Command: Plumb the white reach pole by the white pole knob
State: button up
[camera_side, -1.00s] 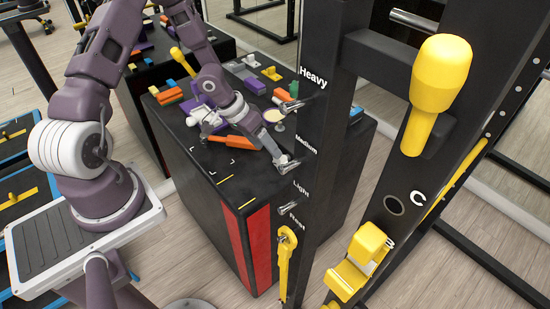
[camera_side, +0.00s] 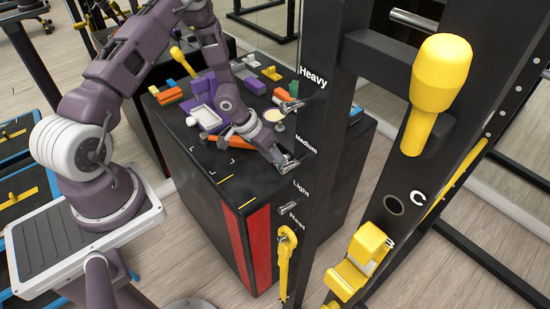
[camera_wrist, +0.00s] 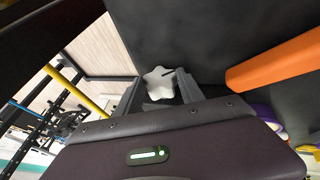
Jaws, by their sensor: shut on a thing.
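The white pole knob (camera_wrist: 158,82) is star-shaped and sits between my gripper's two fingers in the wrist view. My gripper (camera_wrist: 160,90) is shut on it. In the side view my gripper (camera_side: 282,160) points down and right, at the dark upright beside the "Medium" label, over the right edge of the black box top. The knob is too small and covered there to make out clearly. I cannot make out the white reach pole's length or tilt in either view.
An orange bar (camera_side: 228,142) lies on the black box (camera_side: 215,180) close to my gripper; it also shows in the wrist view (camera_wrist: 275,65). Purple and other coloured pieces lie behind. Silver pegs (camera_side: 292,207) stick out of the dark upright (camera_side: 325,130). The box's front top is clear.

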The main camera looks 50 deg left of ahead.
jog(key=shift+d+m+y, duration=0.2)
jog(key=shift+m+y, duration=0.05)
jog(key=shift+y, duration=0.6)
jog(key=shift+d+m+y, duration=0.2)
jog(key=shift+m+y, duration=0.05)
jog(key=shift+y, duration=0.6)
jog(key=shift+d+y, duration=0.1)
jog(key=shift+y, duration=0.7)
jog(key=o, duration=1.4)
jog(key=shift+c, duration=0.2)
